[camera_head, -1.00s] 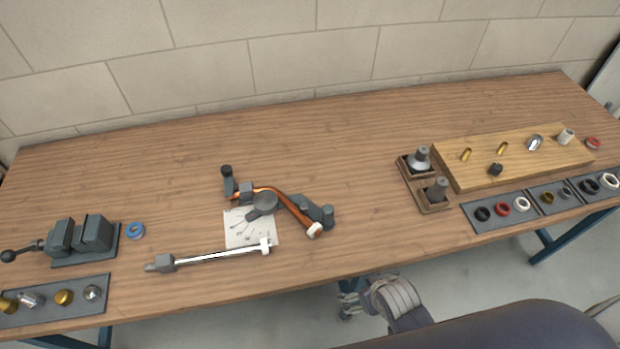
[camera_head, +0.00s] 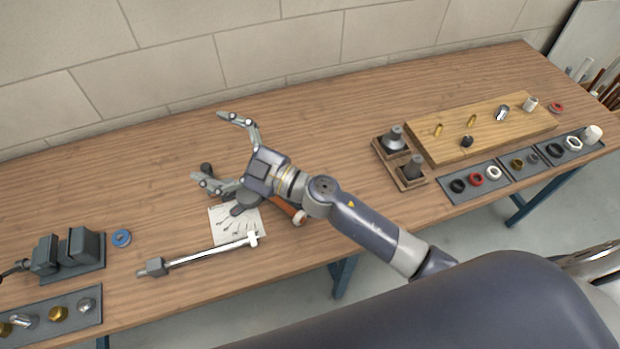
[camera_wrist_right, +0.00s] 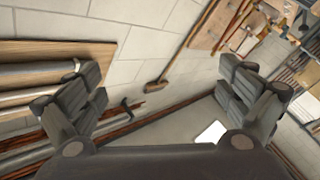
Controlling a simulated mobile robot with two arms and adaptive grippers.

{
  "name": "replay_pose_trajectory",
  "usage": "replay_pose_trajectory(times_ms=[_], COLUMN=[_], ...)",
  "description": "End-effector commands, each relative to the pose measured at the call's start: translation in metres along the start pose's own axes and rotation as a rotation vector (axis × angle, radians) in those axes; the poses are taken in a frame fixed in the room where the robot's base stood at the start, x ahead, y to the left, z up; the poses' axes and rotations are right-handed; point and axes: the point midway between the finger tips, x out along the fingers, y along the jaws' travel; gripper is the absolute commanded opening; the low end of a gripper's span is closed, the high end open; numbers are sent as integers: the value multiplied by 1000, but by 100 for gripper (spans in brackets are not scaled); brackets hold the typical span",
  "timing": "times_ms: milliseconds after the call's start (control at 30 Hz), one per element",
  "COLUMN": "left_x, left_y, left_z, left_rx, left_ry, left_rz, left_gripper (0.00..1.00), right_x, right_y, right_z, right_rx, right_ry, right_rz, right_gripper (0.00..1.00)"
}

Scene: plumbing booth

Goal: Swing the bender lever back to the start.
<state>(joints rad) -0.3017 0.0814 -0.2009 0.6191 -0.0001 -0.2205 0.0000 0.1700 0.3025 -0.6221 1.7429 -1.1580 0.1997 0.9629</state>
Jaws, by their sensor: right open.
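The tube bender on the bench is largely hidden behind my right gripper and wrist. A dark round knob (camera_head: 206,168) shows at its left end, and a dark grey part (camera_head: 246,199) shows below the gripper. An orange-brown handle (camera_head: 287,208) with a white end sticks out under my wrist. I cannot tell the lever's full angle. My right gripper (camera_head: 214,149) is open, its fingers spread to the left above the bender, with nothing seen between them. In the right wrist view its two fingers (camera_wrist_right: 160,105) are wide apart, and the bender does not show there. My left gripper is not in view.
A paper sheet (camera_head: 222,227) and a silver bar tool (camera_head: 207,255) lie in front of the bender. A vise (camera_head: 72,255) and a blue ring (camera_head: 121,238) are at left. A wooden board (camera_head: 440,150) with fittings is at right. The bench's back left is clear.

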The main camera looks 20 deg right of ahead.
Motion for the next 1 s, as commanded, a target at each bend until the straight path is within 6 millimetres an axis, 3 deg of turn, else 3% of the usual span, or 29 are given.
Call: replay_pose_trajectory(times_ms=[67,167,300,367,467,633,800,1000], left_x=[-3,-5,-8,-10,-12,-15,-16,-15], left_y=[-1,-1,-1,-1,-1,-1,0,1], left_z=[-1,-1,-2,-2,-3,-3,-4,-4], left_rx=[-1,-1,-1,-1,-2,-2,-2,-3], left_ry=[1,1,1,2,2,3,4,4], left_rz=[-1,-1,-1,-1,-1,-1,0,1], left_gripper=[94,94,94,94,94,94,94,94], right_x=[10,7,-20,-38,-75,-138,-174,-184], right_y=[-29,-70,-108,-114,-104,-47,-1,11], right_z=[-13,-10,26,51,96,159,181,188], right_rx=[-74,-153,-260,-303,-373,-457,-490,-495], right_ry=[57,69,-36,-126,-331,-745,-1010,-1082], right_rz=[-186,-434,-780,-918,-1117,-1313,-1358,-1362], right_gripper=[97,97,97,97,97,97,97,97])
